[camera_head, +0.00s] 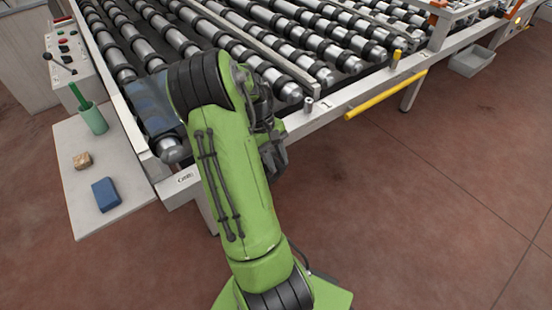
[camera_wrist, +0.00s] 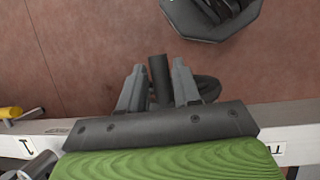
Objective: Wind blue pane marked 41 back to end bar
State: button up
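A blue see-through pane (camera_head: 150,105) lies on the rollers at the near left end of the conveyor, partly hidden by my arm. Its mark cannot be read. My gripper (camera_wrist: 158,75) points down past the conveyor's front edge. In the wrist view its fingers stand on either side of a dark upright handle (camera_wrist: 160,82), with a dark round part (camera_wrist: 208,88) beside it. I cannot tell whether the fingers touch the handle. In the head view my gripper (camera_head: 275,155) is mostly hidden behind my green arm. I cannot tell which part is the end bar.
A yellow bar (camera_head: 385,95) runs along the conveyor's front. A side table (camera_head: 85,205) at left holds a green cup (camera_head: 93,120), a blue block (camera_head: 106,195) and a tan block (camera_head: 82,161). A control box (camera_head: 68,50) stands behind.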

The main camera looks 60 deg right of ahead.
grip_shut()
jog(key=shift+w+a+f+m+g+h, duration=0.25)
jog(key=shift+w+a+g+h, duration=0.15)
jog(key=shift+a+g+h, duration=0.45)
jog(key=shift+w+a+f+m+g+h, duration=0.2)
jog(key=shift+w+a+m+g+h, duration=0.15)
jog(key=shift+a+h, duration=0.55)
jog(key=shift+w+a+f+m+g+h, duration=0.25)
jog(key=shift+w+a+g+h, duration=0.3)
jog(key=shift+h, duration=0.6)
jog(key=shift+o, duration=1.9)
grip_release()
jog(key=p+v, duration=0.6)
jog(key=v, duration=0.9)
jog(key=shift+w+a, duration=0.25)
jog(key=shift+a, duration=0.05)
